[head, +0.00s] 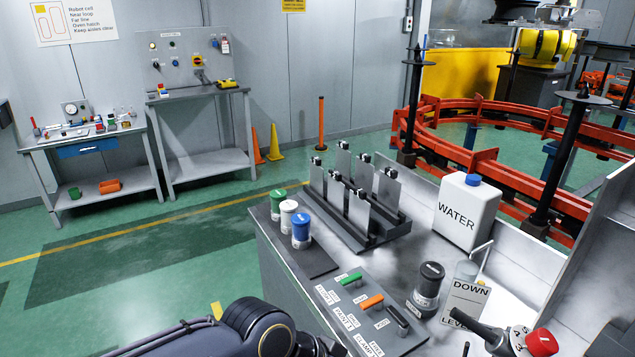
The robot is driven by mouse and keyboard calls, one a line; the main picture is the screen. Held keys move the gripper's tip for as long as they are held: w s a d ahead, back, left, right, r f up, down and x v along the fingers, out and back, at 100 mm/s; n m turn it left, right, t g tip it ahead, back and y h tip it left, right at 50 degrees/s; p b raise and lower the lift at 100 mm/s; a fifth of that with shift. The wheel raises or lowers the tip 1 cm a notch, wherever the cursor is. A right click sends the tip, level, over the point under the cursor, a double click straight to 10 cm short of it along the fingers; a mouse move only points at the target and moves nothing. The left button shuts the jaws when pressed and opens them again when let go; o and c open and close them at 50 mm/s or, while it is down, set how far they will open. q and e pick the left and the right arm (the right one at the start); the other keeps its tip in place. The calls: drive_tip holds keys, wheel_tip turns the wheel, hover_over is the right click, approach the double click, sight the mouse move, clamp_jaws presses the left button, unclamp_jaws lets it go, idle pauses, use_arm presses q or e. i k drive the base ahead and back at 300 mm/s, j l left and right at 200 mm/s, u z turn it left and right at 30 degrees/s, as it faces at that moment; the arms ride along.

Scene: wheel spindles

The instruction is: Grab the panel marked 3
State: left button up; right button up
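Several thin grey panels stand upright in a dark slotted rack (345,240) on the bench, in two rows. Part of my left arm shows at the bottom edge, left of the bench's labelled switch plate and well short of the rack. Neither of my grippers is in view.
Green, white and blue-capped jars (301,231) stand left of the rack. A white WATER jug (465,212) stands right of it. In front are a switch plate (370,318), a dark jar (427,287), a DOWN/LEVEL sign (466,301) and a red knob (541,342).

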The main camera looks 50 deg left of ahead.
sight(316, 172)
drive_tip(key=k+j, duration=0.25)
drive_tip(key=j, duration=0.25)
drive_tip(key=k+j, duration=0.15)
drive_tip(key=j, duration=0.2)
drive_tip(key=k+j+z, duration=0.1)
drive_tip(key=j, duration=0.25)
drive_tip(key=k+j, duration=0.15)
drive_tip(key=j, duration=0.15)
drive_tip(key=j+z, duration=0.3)
drive_tip(key=j, duration=2.6)
drive_tip(key=i+j, duration=0.15)
drive_tip(key=j, duration=0.3)
drive_tip(key=i+j+z, duration=0.1)
drive_tip(key=j, duration=0.35)
drive_tip(key=i+j, duration=0.15)
drive_tip(key=j, duration=0.3)
drive_tip(key=i+j, duration=0.1)
drive_tip(key=j, duration=0.35)
drive_tip(key=i+j, duration=0.35)
drive_tip(key=i, duration=0.15)
drive_tip(key=i+j+z, duration=0.15)
drive_tip(key=i+j, duration=0.15)
drive_tip(key=i, duration=0.25)
